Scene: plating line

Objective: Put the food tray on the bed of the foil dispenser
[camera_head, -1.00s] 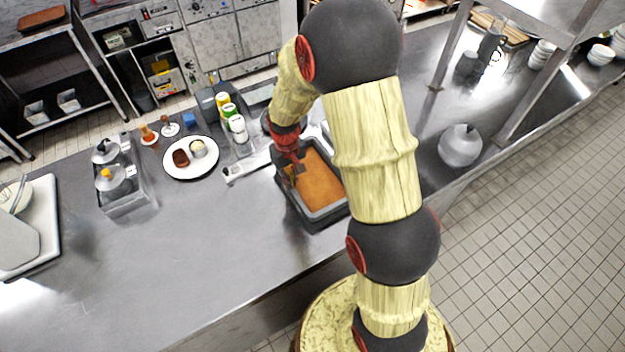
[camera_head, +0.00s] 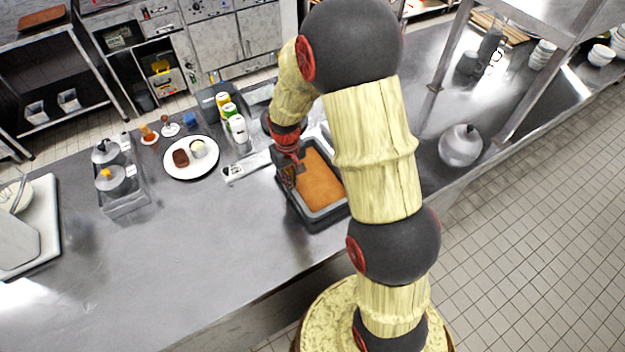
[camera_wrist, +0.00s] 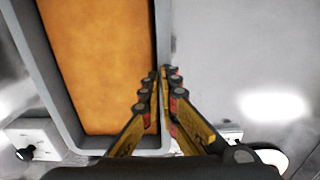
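The food tray (camera_head: 343,213) is a dark grey rectangular pan with orange-brown food in it. It stands on the steel counter, partly hidden by my arm in the head view. My gripper (camera_head: 290,182) is at its left wall. In the wrist view, my gripper (camera_wrist: 161,72) has its fingertips close together on either side of the tray's grey wall (camera_wrist: 163,25), apparently pinching it. A silver bar with a pale end plate (camera_head: 240,170), likely the foil dispenser, lies just behind the tray. My arm hides its right part, and I cannot make out its bed.
A white plate (camera_head: 174,172) with food and a bin of bottles (camera_head: 244,147) stand behind and left. A caddy of lidded containers (camera_head: 125,206) is further left. A round grey pot (camera_head: 460,145) stands right, near a shelf post. The counter front left of the tray is clear.

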